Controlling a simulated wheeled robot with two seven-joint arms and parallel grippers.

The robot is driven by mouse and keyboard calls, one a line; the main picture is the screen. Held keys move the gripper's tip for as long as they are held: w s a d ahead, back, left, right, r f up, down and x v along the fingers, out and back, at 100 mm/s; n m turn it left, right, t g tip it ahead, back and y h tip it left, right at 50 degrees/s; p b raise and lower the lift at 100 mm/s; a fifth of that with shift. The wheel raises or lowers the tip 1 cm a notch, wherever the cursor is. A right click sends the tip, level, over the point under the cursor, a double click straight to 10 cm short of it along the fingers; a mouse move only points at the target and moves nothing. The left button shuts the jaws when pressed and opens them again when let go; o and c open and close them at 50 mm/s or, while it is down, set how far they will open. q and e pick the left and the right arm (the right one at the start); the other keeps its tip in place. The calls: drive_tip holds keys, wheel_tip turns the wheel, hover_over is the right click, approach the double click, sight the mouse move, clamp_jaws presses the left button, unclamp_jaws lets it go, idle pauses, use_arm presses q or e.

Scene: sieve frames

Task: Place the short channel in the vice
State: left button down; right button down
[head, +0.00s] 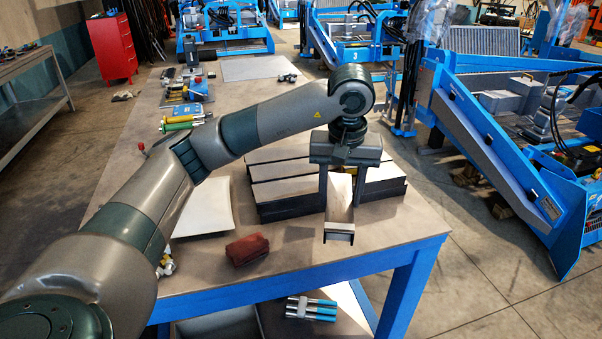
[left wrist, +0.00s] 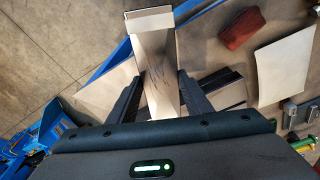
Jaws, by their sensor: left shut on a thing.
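My left gripper (head: 343,172) points down over the front right part of the bench and is shut on a short channel (head: 340,212). The channel is a pale open trough with a dark end, and its near end points toward the bench's front edge. In the left wrist view the channel (left wrist: 155,48) runs out from between the two dark fingers (left wrist: 162,84). I cannot clearly make out the vice; a red-knobbed lever (head: 142,148) and metal parts (head: 166,266) show beside my left arm, which hides much of that area. My right gripper is not in view.
Long channels (head: 280,170) lie stacked behind and beside the gripper. A red cloth (head: 247,249) and a pale sheet (head: 207,210) lie to the left. Tools (head: 186,117) lie farther back. The bench's blue front edge (head: 300,286) is close, with blue machines at the right.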

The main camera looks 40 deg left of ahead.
use_arm(q)
drive_tip(key=s+d+f+m, duration=0.4)
drive_tip(key=s+d+f, duration=0.1)
drive_tip(key=d+f, duration=0.75)
drive_tip(key=s+a+f+m, duration=0.1)
drive_tip(key=s+a+f, duration=0.1)
drive_tip(key=s+f, duration=0.4)
drive_tip(key=s+a+f+h, duration=0.1)
drive_tip(key=s+a+f, duration=0.1)
drive_tip(key=s+f, duration=0.3)
wheel_tip(320, 180, down, 2)
drive_tip(key=shift+s+a+f+m, duration=0.25)
drive_tip(key=shift+s+a+m, duration=0.15)
